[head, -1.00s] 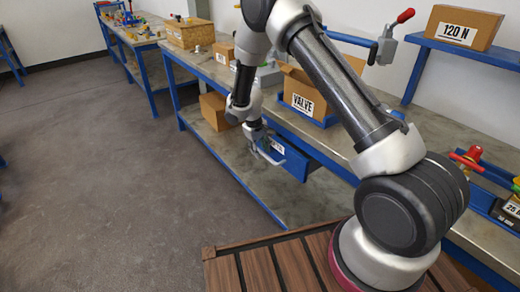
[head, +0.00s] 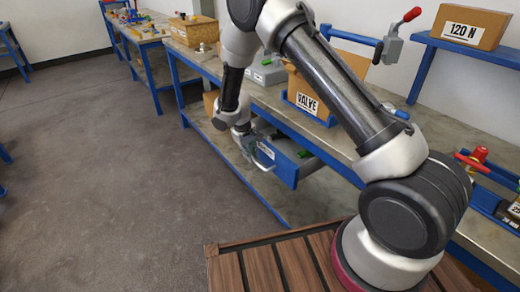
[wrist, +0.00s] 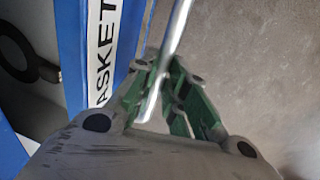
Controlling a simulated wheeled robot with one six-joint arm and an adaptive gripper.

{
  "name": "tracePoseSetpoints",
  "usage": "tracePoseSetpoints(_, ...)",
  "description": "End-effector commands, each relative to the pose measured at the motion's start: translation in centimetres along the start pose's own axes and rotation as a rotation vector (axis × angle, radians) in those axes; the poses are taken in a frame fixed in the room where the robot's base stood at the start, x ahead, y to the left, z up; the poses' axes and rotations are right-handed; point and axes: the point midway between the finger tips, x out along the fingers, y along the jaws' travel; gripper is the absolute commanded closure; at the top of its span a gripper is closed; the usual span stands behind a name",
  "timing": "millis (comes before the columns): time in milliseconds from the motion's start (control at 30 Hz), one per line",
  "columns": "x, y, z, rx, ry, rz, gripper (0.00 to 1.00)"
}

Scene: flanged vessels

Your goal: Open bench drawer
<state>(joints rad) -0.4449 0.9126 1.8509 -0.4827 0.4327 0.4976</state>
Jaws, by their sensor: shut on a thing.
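The blue bench drawer (head: 286,171) hangs under the worktop in the head view and stands partly out, with its grey inside and a small green item showing. Its front with a white label, partly readable as "ASKET", fills the left of the wrist view (wrist: 72,50). The metal handle bar (wrist: 177,38) runs between the green-sided fingers of my gripper (wrist: 160,88). My gripper (head: 252,152) is shut on this handle in front of the drawer. The exact finger contact is partly hidden.
The bench worktop (head: 345,144) above carries a cardboard box marked VALVE (head: 306,95) in a blue holder. A lower shelf (head: 285,205) lies beneath the drawer. Open grey floor (head: 110,190) lies to the left. Dark ring shapes (wrist: 15,50) show inside the drawer.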

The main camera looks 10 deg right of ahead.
Motion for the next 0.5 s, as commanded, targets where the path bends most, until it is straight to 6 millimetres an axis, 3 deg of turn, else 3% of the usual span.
tracePoseSetpoints(200,-1.2,-6.1,0.1,-0.006,0.000,0.000,1.00)
tracePoseSetpoints(500,-2.6,-12.9,0.0,-0.005,0.000,0.000,1.00)
